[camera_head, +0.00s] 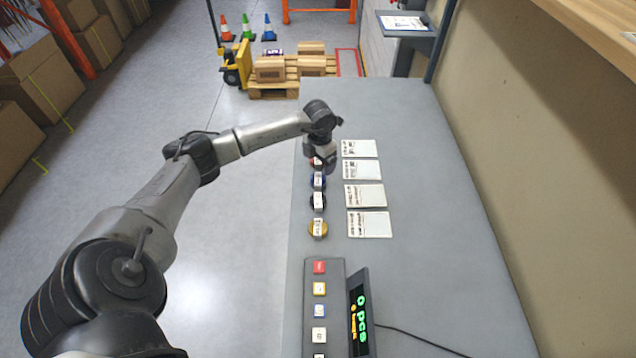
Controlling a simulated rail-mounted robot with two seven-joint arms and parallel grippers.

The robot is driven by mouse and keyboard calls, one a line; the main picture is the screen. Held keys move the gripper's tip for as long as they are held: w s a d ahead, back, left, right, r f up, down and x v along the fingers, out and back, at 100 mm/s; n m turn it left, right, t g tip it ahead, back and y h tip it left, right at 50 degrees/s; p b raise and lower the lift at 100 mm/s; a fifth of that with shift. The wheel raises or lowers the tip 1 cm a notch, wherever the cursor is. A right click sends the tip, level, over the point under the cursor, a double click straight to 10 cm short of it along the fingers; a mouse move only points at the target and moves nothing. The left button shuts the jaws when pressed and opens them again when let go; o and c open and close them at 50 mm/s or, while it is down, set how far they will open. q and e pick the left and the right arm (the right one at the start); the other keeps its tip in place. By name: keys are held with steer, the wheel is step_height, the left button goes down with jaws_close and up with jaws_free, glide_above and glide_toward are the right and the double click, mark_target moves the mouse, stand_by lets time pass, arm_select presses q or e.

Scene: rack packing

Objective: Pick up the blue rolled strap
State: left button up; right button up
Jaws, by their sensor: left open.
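The blue rolled strap (318,181) lies on the grey table, second from the far end of a short column of rolled straps. A pale label covers its middle. My left gripper (322,163) points down over the far end of this column, just beyond the blue strap and over the red strap (314,161), which it partly hides. The left gripper is open, and the blue strap is outside its fingers. The black strap (318,202) and the yellow strap (318,228) lie nearer to me. My right gripper is out of view.
Several white printed cards (369,224) lie right of the straps. A button panel (318,300) and a display with green digits (361,315) stand at the near end of the grey table (440,220). The table's right side is mostly clear, with a wall beyond.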

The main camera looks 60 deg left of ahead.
arm_select(q)
glide_above(318, 179)
step_height(318, 179, down, 4)
steer(key=shift+w+d+f, duration=0.1)
steer(key=shift+w, duration=0.05)
steer(key=shift+a+f+b, duration=0.2)
steer(key=shift+f+b, duration=0.35)
steer(key=shift+f, duration=2)
steer(key=shift+c, duration=0.4)
steer(key=c, duration=0.9)
steer(key=shift+c, duration=0.2)
steer(key=shift+r, duration=0.15)
